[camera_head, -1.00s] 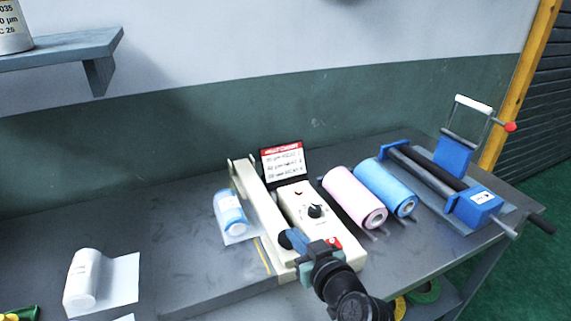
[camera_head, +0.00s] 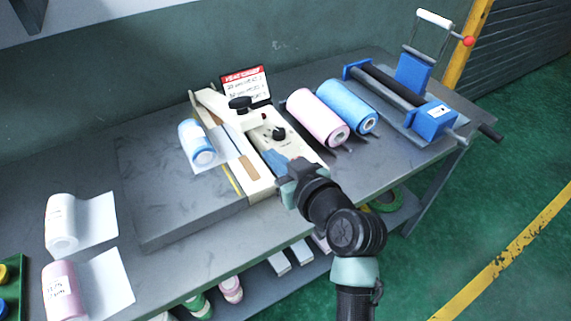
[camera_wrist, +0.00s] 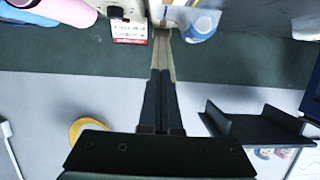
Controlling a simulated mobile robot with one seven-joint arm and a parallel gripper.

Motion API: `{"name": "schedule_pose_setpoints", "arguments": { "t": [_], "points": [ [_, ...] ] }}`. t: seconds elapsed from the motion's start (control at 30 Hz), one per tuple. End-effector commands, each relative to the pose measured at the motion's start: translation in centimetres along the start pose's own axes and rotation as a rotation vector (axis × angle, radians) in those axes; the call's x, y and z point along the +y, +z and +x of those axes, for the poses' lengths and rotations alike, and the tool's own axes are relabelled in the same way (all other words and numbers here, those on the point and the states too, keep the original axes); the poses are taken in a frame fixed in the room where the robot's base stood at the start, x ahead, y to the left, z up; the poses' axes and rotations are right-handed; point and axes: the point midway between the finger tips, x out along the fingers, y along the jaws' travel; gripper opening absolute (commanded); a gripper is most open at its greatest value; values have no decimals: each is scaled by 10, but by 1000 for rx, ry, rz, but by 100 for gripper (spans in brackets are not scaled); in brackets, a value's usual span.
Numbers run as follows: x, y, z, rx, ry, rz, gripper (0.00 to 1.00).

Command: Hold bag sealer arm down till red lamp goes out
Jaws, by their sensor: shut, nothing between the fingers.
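The cream bag sealer (camera_head: 237,160) stands on the grey bench. Its arm (camera_head: 212,100) with a black knob (camera_head: 240,103) looks raised, with the tan sealing strip (camera_head: 250,169) bare below. A bag with a blue-and-white roll (camera_head: 197,146) lies at its left, its flat end by the strip. A small reddish spot (camera_head: 263,115) shows on the control box; I cannot tell whether it is a lit lamp. My gripper (camera_head: 274,160) is shut and empty above the box's near end, which it partly hides. In the wrist view, my shut fingers (camera_wrist: 162,45) point toward the sealer.
A red-topped sign (camera_head: 245,84) stands behind the sealer. Pink (camera_head: 316,118) and blue (camera_head: 345,105) rolls lie to its right, then a blue roller stand (camera_head: 432,120). White (camera_head: 62,222) and pink (camera_head: 65,290) rolls lie at the left. Bench room between is clear.

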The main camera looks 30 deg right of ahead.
Motion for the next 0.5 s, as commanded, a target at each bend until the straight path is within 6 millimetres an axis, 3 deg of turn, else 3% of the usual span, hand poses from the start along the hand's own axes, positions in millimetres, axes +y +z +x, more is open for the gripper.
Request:
{"name": "schedule_pose_setpoints", "arguments": {
  "t": [0.2,0.5],
  "points": [
    [0,0,-31,3,1,0,0],
    [0,-2,-40,4,-1,-1,0]
  ]
}}
